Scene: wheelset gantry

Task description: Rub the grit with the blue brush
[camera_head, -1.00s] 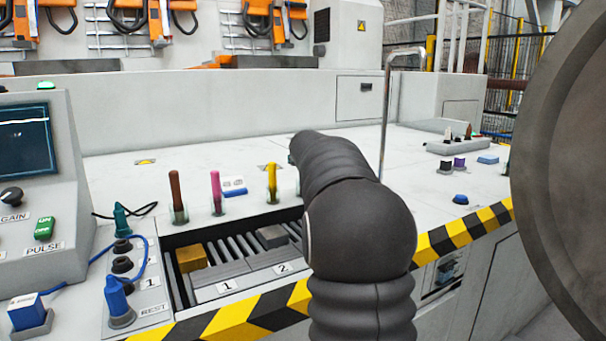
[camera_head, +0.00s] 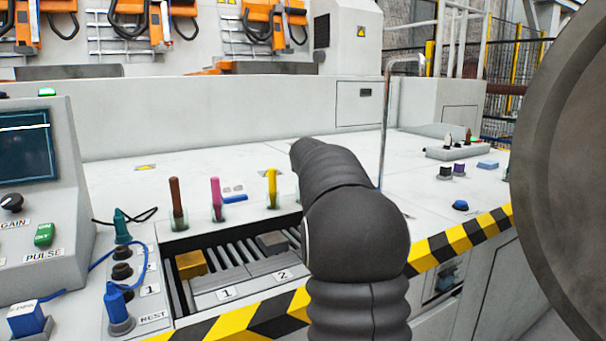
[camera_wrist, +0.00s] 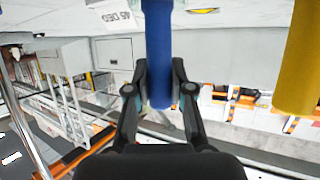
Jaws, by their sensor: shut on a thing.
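My gripper (camera_wrist: 160,92) is shut on the blue brush (camera_wrist: 159,55), whose plain blue handle stands between the two fingers in the wrist view. The brush's far end runs out of the top of that view, so its bristles are hidden. In the head view my dark arm covers both the gripper and the blue brush. A yellow handle (camera_wrist: 297,55) is close by in the wrist view, apart from the fingers. I cannot make out any grit.
Brown (camera_head: 176,200), pink (camera_head: 216,197) and yellow (camera_head: 272,186) handles stand in clear holders behind a recessed tray (camera_head: 227,293). It holds a gold block (camera_head: 190,265) and a grey block (camera_head: 271,242). A thin metal post (camera_head: 386,125) rises beside my arm. Probes and cables are at left.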

